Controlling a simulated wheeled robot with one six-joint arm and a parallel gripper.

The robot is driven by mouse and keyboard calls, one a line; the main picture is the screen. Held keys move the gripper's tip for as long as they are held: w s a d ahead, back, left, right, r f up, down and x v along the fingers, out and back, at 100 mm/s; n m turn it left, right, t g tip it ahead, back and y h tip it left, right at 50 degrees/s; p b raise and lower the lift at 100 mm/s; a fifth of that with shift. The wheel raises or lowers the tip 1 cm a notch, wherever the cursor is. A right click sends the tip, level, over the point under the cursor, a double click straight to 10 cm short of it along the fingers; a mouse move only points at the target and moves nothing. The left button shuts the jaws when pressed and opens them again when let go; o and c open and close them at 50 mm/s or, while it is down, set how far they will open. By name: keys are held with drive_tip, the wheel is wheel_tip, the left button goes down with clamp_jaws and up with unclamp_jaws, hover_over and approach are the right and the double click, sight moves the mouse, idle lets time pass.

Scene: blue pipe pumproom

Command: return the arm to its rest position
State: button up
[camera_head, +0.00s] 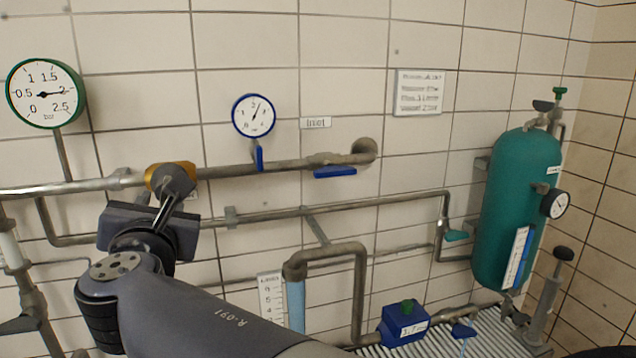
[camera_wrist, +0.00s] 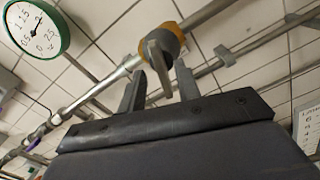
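My gripper (camera_wrist: 160,78) is open in the wrist view, its two dark fingers apart. The grey handle of an orange-yellow valve (camera_wrist: 167,38) lies between the fingers in that picture, with visible gaps to both. I cannot tell whether the handle is really between them or just behind. In the head view my arm reaches up from the bottom, bent at the wrist, and my gripper (camera_head: 163,205) is close to the orange valve (camera_head: 156,177) on the upper pipe. The fingers are partly hidden there by my wrist.
A green-rimmed gauge (camera_head: 45,93) and a blue-rimmed gauge (camera_head: 253,115) are above the upper pipe (camera_head: 240,171). A blue-handled valve (camera_head: 335,171) is to the right. A lower pipe (camera_head: 345,205) runs beneath. A green tank (camera_head: 515,205) and blue pump (camera_head: 403,325) stand right.

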drive_tip(key=b+v, duration=0.1)
drive_tip(key=v, duration=0.8)
drive_tip(key=p+x, duration=0.2)
drive_tip(key=x, duration=0.9)
drive_tip(key=shift+w, duration=0.3)
drive_tip(key=shift+s+r+n+p, duration=0.2)
drive_tip(key=shift+r+n+p, duration=0.05)
drive_tip(key=shift+n+p, duration=0.3)
drive_tip(key=shift+s+n+p, duration=0.15)
drive_tip(key=shift+n+p, duration=0.7)
drive_tip(key=shift+p, duration=0.1)
drive_tip(key=s+d+n+p, duration=0.1)
drive_tip(key=s+d+n, duration=0.25)
drive_tip(key=s, duration=0.75)
drive_tip(key=shift+n, duration=0.25)
drive_tip(key=x, duration=0.8)
drive_tip(key=shift+w+a+f+p, duration=0.15)
drive_tip(key=shift+f+p, duration=0.2)
drive_tip(key=shift+p, duration=0.05)
